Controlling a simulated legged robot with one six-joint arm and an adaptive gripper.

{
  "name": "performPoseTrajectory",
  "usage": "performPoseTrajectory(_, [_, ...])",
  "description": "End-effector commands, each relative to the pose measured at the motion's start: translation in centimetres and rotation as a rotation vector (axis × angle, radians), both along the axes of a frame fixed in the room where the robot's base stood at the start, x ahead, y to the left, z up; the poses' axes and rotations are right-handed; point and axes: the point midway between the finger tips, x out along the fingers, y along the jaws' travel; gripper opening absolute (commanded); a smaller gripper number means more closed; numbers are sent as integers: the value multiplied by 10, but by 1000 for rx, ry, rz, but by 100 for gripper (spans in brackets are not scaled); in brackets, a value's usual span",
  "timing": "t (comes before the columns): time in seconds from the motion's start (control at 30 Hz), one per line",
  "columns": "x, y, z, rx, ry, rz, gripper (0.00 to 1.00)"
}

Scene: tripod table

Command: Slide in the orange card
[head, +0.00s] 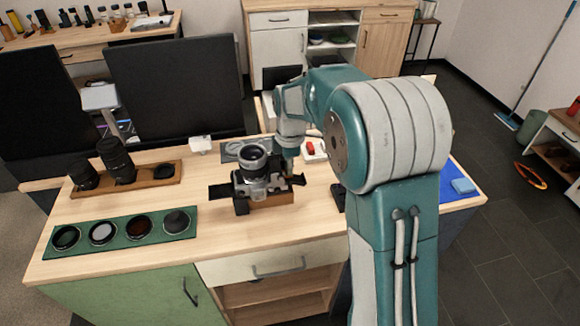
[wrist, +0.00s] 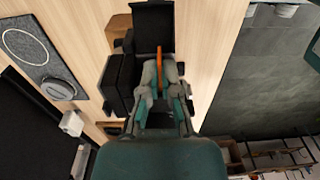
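The orange card (wrist: 159,62) shows edge-on as a thin orange strip between the fingertips of my gripper (wrist: 160,78) in the wrist view. The fingers are closed on it from both sides. The camera (head: 255,178), silver and black, sits on a small wooden block on the table in the head view. My gripper (head: 288,160) points down at the camera's right side, and the card cannot be made out there. Black camera parts (wrist: 121,84) lie close beside and beyond the fingers in the wrist view. The slot is hidden, and I cannot tell whether the card touches it.
A green tray (head: 88,243) with several round filters lies at the table's front left. A wooden holder (head: 150,183) with lenses stands behind it. A red item on a white tray (head: 314,152) is behind the camera to the right. A blue mat (head: 456,194) lies at the right edge.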

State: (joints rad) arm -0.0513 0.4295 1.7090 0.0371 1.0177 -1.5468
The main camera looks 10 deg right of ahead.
Motion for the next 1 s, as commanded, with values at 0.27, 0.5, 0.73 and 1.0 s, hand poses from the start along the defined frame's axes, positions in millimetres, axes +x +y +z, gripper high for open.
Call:
performPoseTrajectory(0.27, [0,4,0,0,0,0,0])
performPoseTrajectory(0.5, [0,7,0,0,0,0,0])
performPoseTrajectory(0.73, [0,10,0,0,0,1,0])
performPoseTrajectory(1.0, [0,12,0,1,0,1,20])
